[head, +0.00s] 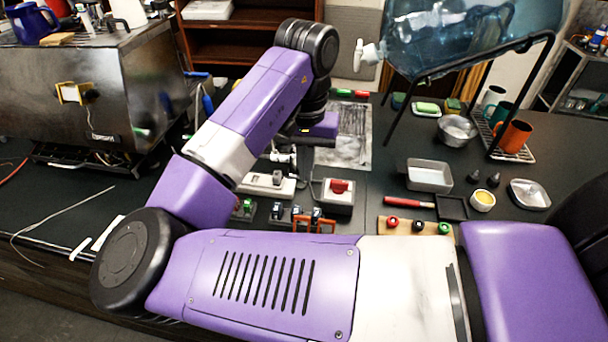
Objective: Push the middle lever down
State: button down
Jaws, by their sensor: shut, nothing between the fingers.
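Small upright lever-like fittings stand in a row near the front of the black worktop: one with green (244,207), a dark one with a light top (277,210), and others with blue and orange (298,214). They are small and partly behind my arm, so I cannot tell which is the middle lever or how each is set. My gripper (303,158) hangs below the wrist, beyond this row in the picture. It appears shut and empty, its fingertips hard to make out. I see no clear contact with any lever.
A white box with a red switch (338,189) and a white power strip (266,184) lie close to my gripper. A wooden board with coloured knobs (404,229) is to the right. A water bottle (470,38) on a black stand rises behind; a steel machine (75,95) stands left.

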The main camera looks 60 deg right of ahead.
notch_tip(320, 180, down, 8)
jog(key=shift+a+f+p, duration=0.1)
jog(key=shift+p, duration=0.3)
jog(key=shift+s+a+r+p, duration=0.25)
jog(key=shift+a+r+p, duration=0.1)
jog(key=shift+a, duration=0.25)
jog(key=shift+s+a+r+p, duration=0.2)
jog(key=shift+a+r, duration=0.1)
jog(key=shift+a, duration=0.25)
jog(key=shift+s+a+r, duration=0.1)
jog(key=shift+s+a, duration=0.15)
jog(key=shift+a, duration=0.3)
jog(key=shift+a, duration=0.1)
